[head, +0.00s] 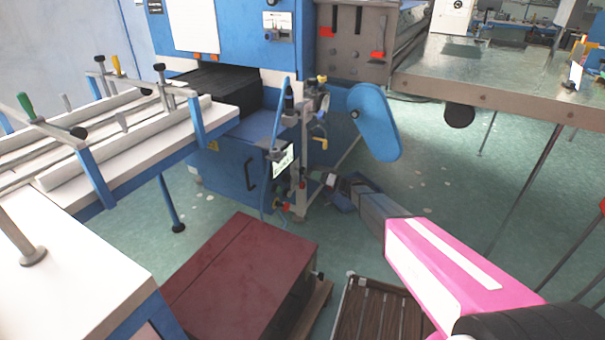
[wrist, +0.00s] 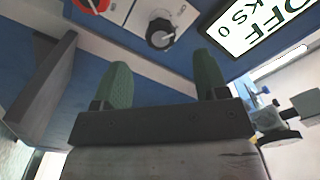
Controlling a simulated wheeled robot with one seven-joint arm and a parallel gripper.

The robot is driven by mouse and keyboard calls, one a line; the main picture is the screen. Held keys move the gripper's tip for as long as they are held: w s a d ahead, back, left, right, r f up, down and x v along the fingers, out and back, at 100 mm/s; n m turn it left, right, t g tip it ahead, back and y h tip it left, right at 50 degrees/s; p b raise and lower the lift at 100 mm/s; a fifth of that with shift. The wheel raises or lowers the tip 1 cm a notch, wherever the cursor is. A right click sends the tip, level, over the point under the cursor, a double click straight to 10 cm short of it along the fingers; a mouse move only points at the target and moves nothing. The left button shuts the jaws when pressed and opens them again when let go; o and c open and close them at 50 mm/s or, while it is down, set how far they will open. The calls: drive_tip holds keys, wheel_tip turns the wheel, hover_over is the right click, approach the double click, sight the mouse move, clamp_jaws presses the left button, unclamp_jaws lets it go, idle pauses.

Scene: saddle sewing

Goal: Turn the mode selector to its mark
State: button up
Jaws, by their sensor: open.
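A round knob (wrist: 160,33), dark with a pale grey face, sits on a white plate on a blue panel in the wrist view. It appears to be the mode selector. I cannot make out its mark or where it points. My gripper (wrist: 161,60) is open, with two green fingers spread apart. The knob lies just beyond the fingertips, in line with the gap between them, and no contact shows. In the head view my gripper (head: 332,183) is small, low by the blue machine, and the knob cannot be picked out there.
In the head view, a dark red box (head: 240,275) and a slatted pallet (head: 380,315) stand before the blue machine (head: 225,165).

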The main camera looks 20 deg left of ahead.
sight(304, 172)
drive_tip(key=a, duration=0.2)
drive_tip(key=w+a, duration=0.1)
drive_tip(key=a, duration=0.5)
drive_tip(key=shift+w, duration=0.15)
drive_tip(key=shift+c, duration=0.3)
drive_tip(key=c, duration=0.9)
